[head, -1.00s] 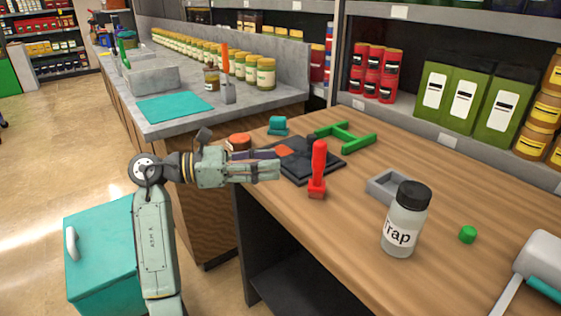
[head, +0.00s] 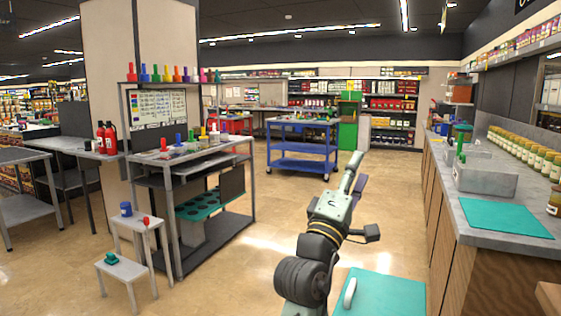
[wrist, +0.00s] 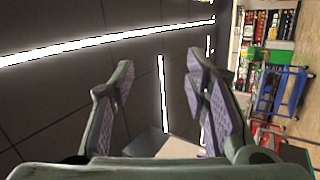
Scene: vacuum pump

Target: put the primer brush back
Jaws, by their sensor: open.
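I cannot tell which brush is the primer brush. A row of brush-like tools with coloured handles (head: 165,73) stands on a high shelf against the pillar at the left. More coloured handles (head: 191,136) stand on the grey workbench (head: 240,143) below it. My gripper (head: 356,178) is raised in mid-air over the aisle, well apart from the benches. In the wrist view my gripper (wrist: 160,80) is open, with nothing between its fingers; ceiling lights show behind them.
A blue cart (head: 300,148) stands in the middle distance. Small stools (head: 122,268) stand at the left front. A long grey counter (head: 478,212) with a teal mat (head: 504,218) and a row of jars (head: 530,155) runs along the right. The floor between is clear.

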